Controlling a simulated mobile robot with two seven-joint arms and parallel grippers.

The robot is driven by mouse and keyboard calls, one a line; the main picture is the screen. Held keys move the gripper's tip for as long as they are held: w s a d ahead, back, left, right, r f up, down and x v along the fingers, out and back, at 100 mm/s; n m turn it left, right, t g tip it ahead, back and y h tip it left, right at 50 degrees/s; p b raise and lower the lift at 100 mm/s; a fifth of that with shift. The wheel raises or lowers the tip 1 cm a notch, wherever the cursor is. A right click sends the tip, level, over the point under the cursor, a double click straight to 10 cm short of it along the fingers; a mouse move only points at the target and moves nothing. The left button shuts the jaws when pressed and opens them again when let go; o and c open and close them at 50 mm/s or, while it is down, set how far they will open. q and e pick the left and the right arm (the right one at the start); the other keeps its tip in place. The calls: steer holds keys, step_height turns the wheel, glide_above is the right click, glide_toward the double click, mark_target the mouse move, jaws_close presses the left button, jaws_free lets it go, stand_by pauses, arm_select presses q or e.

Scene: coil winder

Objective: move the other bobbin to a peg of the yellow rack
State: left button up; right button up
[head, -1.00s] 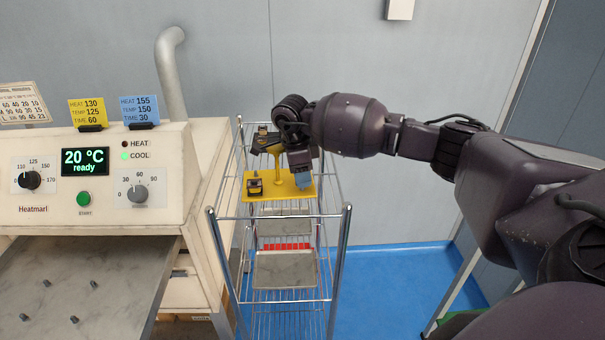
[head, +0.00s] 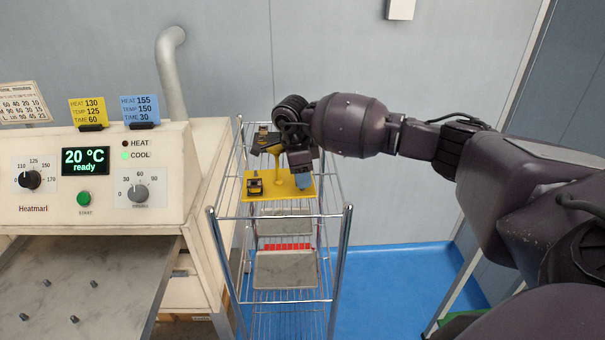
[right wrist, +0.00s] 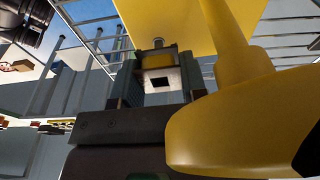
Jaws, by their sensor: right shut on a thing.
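The yellow rack (head: 283,186) is a flat yellow plate with a central post, on top of the wire cart. A dark bobbin (head: 254,187) with a yellowish middle sits at the plate's left front. My right gripper (head: 303,181) is over the plate's right side, pointing down. In the right wrist view its fingers (right wrist: 158,88) are shut on a bobbin (right wrist: 160,79) with a pale face and a dark square hole. The yellow plate (right wrist: 165,22) lies just beyond this bobbin. I cannot tell whether the bobbin is on a peg. My left gripper is not in view.
The wire cart (head: 345,250) has lower shelves holding grey trays (head: 285,270). The cream heating machine (head: 100,170) stands close at left, with a grey plate (head: 70,280) carrying several short pegs. Blue floor is free right of the cart.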

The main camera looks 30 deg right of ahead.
steer(key=shift+f+b, duration=0.3)
steer(key=shift+f, duration=0.45)
steer(key=shift+r, duration=0.2)
steer(key=shift+r+p, duration=0.35)
steer(key=shift+r, duration=0.35)
steer(key=shift+w+a, duration=0.1)
steer(key=shift+a, duration=0.1)
stand_by(0.8)
steer(key=shift+f+b, duration=0.45)
steer(key=shift+f, duration=0.4)
steer(key=shift+r, duration=0.1)
stand_by(0.3)
steer(key=shift+r+p, duration=0.3)
steer(key=shift+r, duration=0.4)
